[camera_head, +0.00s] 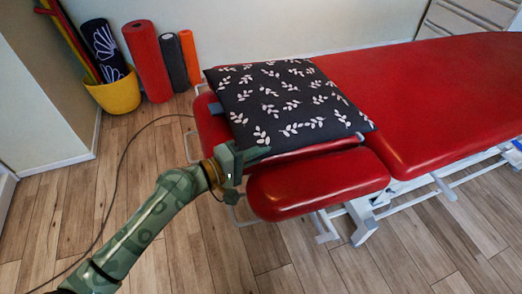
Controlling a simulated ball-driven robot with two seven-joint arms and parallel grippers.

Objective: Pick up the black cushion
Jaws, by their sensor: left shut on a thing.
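The black cushion (285,97) with white leaf sprigs lies on the head end of the red treatment table (430,85). My left gripper (252,155) reaches in from the left and is at the cushion's near left corner. It is shut on that corner; the fingertips are partly hidden by the cushion and the gripper body. The cushion looks almost flat, and I cannot tell whether it is lifted off the table. My right gripper is not in view.
A red padded armrest (318,184) sits just right of my left gripper. A yellow bucket (115,94) with rolled items stands at the back left, beside upright red (147,60), dark and orange rolls. A cable runs over the wooden floor. The floor at the front is clear.

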